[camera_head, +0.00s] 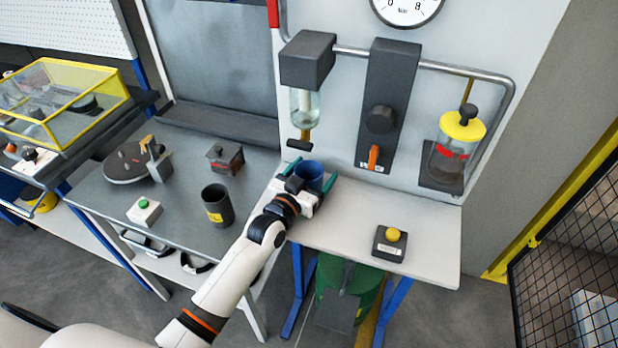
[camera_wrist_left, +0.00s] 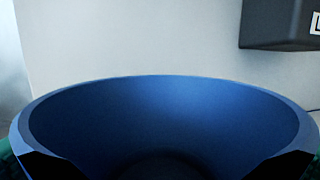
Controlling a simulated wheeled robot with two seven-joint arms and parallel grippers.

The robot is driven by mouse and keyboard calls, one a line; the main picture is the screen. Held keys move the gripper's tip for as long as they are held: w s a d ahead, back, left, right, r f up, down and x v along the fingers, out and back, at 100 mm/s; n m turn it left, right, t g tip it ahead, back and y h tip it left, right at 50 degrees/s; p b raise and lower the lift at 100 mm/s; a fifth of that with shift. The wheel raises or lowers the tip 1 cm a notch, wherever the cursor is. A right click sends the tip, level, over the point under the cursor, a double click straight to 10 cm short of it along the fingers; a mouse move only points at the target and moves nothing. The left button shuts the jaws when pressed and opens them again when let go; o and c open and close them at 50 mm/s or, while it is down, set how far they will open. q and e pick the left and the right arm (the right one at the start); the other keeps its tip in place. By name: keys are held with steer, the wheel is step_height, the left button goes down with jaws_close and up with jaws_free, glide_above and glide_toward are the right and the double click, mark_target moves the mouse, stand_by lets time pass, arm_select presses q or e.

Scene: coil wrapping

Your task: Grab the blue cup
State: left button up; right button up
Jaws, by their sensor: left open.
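The blue cup (camera_head: 309,174) stands upright on the light table under the glass bottle of the wall unit. In the left wrist view the cup's inside and rim (camera_wrist_left: 170,110) fill the lower part of the picture, and the cup looks empty. My left gripper (camera_head: 311,187) is at the cup, with its green-tipped fingers open on either side of it. Green finger parts show at the lower corners of the left wrist view. Whether the fingers touch the cup cannot be told. My right gripper is not in view.
A dark cup with a yellow label (camera_head: 217,206) stands on the grey table to the left. A yellow button box (camera_head: 389,243) sits on the light table (camera_head: 432,222) to the right. The dispenser bottle (camera_head: 305,108) hangs above the blue cup. A green drum (camera_head: 350,287) is below.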

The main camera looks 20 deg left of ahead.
arm_select(q)
steer(key=c, duration=1.1)
steer(key=shift+s+r+b, duration=0.2)
steer(key=shift+r+b, duration=0.1)
steer(key=shift+b, duration=0.15)
step_height(320, 180, up, 6)
steer(key=shift+r+b, duration=0.1)
steer(key=shift+b, duration=0.5)
steer(key=shift+s+d+b+v, duration=0.15)
steer(key=shift+d+b+v, duration=0.45)
steer(key=shift+v, duration=2.6)
steer(key=shift+s+d+b+v, duration=0.15)
steer(key=shift+d+b+v, duration=0.45)
steer(key=shift+v, duration=2.6)
steer(key=shift+s+d+b+v, duration=0.1)
steer(key=shift+d+b+v, duration=0.45)
steer(key=shift+v, duration=2.6)
